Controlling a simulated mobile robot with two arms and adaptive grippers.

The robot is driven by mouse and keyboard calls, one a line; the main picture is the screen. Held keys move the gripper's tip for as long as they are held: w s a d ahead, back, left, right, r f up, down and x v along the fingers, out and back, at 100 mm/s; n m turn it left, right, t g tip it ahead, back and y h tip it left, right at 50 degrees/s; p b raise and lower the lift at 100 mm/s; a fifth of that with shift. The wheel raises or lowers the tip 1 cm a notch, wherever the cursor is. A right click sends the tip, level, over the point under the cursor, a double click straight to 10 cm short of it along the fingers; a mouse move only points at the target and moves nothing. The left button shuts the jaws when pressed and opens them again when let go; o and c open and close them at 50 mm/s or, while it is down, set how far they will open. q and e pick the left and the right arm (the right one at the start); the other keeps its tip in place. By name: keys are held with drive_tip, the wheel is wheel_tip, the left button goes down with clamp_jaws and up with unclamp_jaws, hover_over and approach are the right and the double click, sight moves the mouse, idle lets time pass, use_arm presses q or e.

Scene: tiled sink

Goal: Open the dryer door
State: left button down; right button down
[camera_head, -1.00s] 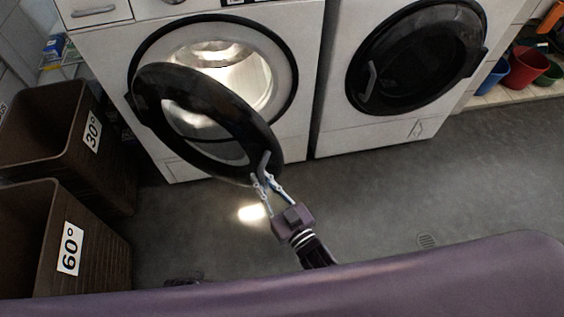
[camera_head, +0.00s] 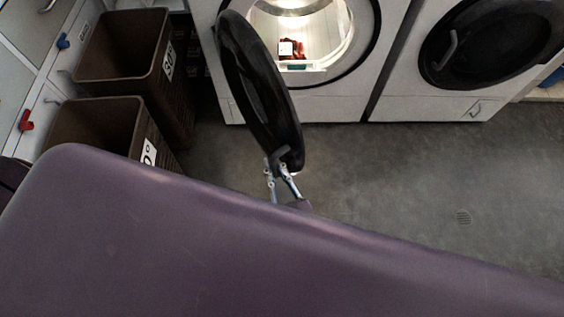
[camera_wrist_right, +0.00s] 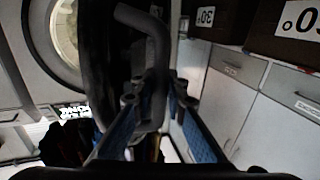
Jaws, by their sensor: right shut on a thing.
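The dryer door (camera_head: 256,88) is round and black and stands swung out wide from the lit drum opening (camera_head: 306,25) of the left white machine. My right gripper (camera_head: 280,163) is at the door's lower free edge, shut on the grey door handle. In the right wrist view the bent grey handle (camera_wrist_right: 158,60) runs down between the two fingers (camera_wrist_right: 150,105), with the dark door behind it. Inside the drum lies a small red and white item (camera_head: 291,48). My left gripper is not in view.
A second white machine with a shut black door (camera_head: 492,40) stands to the right. Two brown laundry bins (camera_head: 165,75) (camera_head: 140,130) stand at the left. The grey floor (camera_head: 400,175) before the machines is clear. My purple body covers the lower picture.

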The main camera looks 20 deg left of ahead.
drive_tip(key=shift+f, duration=0.1)
drive_tip(key=c, duration=2)
unclamp_jaws()
drive_tip(key=shift+o, duration=0.2)
drive_tip(key=v, duration=1.2)
